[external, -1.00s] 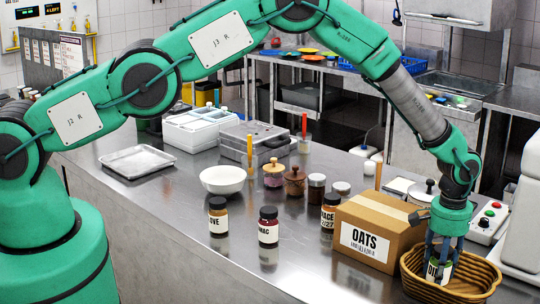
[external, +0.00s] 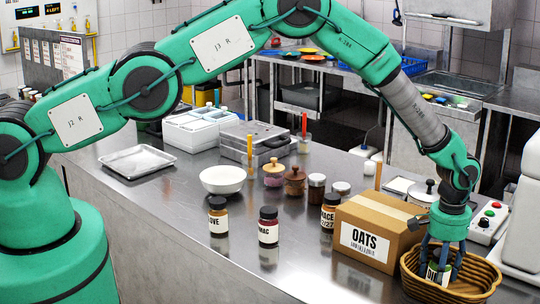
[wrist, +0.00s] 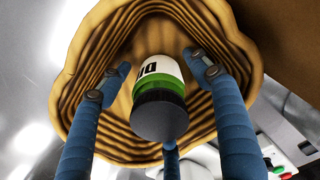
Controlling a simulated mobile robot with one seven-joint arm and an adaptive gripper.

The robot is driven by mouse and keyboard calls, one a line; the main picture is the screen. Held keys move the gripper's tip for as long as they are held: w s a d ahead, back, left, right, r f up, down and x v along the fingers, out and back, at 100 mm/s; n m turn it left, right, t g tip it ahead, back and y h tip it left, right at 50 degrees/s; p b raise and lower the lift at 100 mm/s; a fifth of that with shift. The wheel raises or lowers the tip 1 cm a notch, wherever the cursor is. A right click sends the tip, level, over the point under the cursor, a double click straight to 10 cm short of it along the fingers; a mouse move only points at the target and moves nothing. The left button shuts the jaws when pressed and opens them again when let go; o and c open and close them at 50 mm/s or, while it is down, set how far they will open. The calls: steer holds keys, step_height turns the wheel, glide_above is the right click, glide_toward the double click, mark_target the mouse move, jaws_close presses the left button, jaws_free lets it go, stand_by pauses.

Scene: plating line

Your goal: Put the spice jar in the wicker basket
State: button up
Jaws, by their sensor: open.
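The spice jar (external: 438,272), with a white and green label partly reading "DI", is inside the wicker basket (external: 482,297) at the right end of the counter. In the wrist view the jar (wrist: 158,72) shows its dark lid toward the camera and appears tilted, with the woven basket wall (wrist: 85,45) around it. My gripper (external: 441,258) reaches down into the basket. Its blue fingers are spread around the jar, with visible gaps on both sides in the wrist view. The jar's lower end and its contact with the basket floor are hard to see.
An oats box (external: 378,232) stands close at the basket's left. Several other jars, including a dark one (external: 268,227), stand farther left with a white bowl (external: 222,180). A control box with buttons (external: 486,222) is behind the basket. The counter's front left is clear.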

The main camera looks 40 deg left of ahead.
steer(key=shift+r, duration=0.1)
steer(key=shift+r+b, duration=0.8)
steer(key=shift+r, duration=5.25)
